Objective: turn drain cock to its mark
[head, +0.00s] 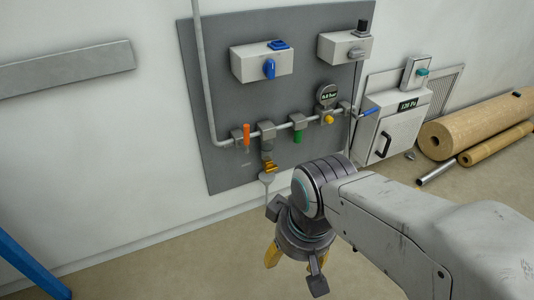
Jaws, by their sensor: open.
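A grey panel (217,85) on the wall carries a horizontal pipe with several valves. A brass-coloured cock (271,167) hangs below a grey filter-like body (266,140) on this pipe; it looks like the drain cock. It is small, and I cannot make out its mark or exact handle angle. My gripper (295,270) is open and empty, pointing down in front of the panel. In the picture it is below and right of the cock, apart from it.
The pipe also has an orange handle (247,133), a green handle (298,136), a yellow knob (330,119), a gauge (326,94) and a blue lever (369,112). Switch boxes sit above. A cabinet (392,128) and rolls (475,120) are at right.

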